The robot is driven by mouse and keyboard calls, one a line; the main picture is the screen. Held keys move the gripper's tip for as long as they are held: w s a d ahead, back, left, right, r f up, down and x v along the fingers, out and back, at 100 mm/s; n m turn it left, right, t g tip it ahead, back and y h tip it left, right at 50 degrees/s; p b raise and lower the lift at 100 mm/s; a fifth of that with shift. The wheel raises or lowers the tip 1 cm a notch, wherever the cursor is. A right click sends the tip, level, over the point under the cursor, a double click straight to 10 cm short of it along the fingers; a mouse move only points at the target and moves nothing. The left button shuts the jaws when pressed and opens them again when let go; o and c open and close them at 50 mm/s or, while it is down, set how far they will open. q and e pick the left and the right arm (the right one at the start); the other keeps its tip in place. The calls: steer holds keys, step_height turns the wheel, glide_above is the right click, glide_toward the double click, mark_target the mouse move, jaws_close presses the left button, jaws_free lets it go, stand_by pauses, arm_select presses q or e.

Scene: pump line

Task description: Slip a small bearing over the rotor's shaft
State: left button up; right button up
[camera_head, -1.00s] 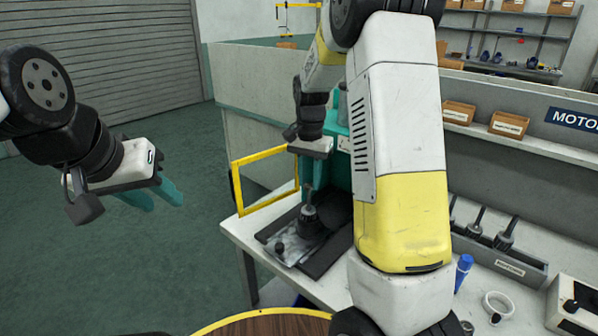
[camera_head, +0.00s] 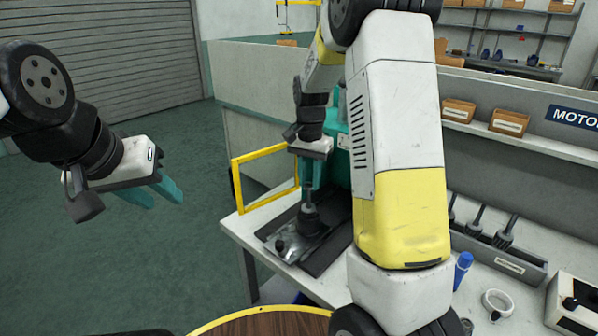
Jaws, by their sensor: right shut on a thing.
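The rotor (camera_head: 309,218) stands upright on a grey fixture plate (camera_head: 283,243) on the bench, with its thin shaft pointing up. My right gripper (camera_head: 311,187) points down right over the rotor, its teal fingertips at the top of the shaft. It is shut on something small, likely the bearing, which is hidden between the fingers. I cannot tell whether the bearing is around the shaft or just above it. My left gripper (camera_head: 160,194) is open and empty, out over the floor at the left, well away from the bench.
A yellow frame (camera_head: 265,155) stands at the bench's left edge. A teal machine (camera_head: 340,172) rises behind the rotor, partly hidden by my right arm. A bin of shafts (camera_head: 505,262), a blue tube (camera_head: 462,269) and a white ring (camera_head: 497,304) lie to the right.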

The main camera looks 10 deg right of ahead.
mark_target(309, 186)
steer(key=shift+f, duration=1.8)
steer(key=shift+f, duration=0.2)
steer(key=o, duration=1.1)
steer(key=shift+c, duration=0.2)
steer(key=shift+o, duration=0.2)
steer(key=shift+o, duration=1)
steer(key=shift+r, duration=2.5)
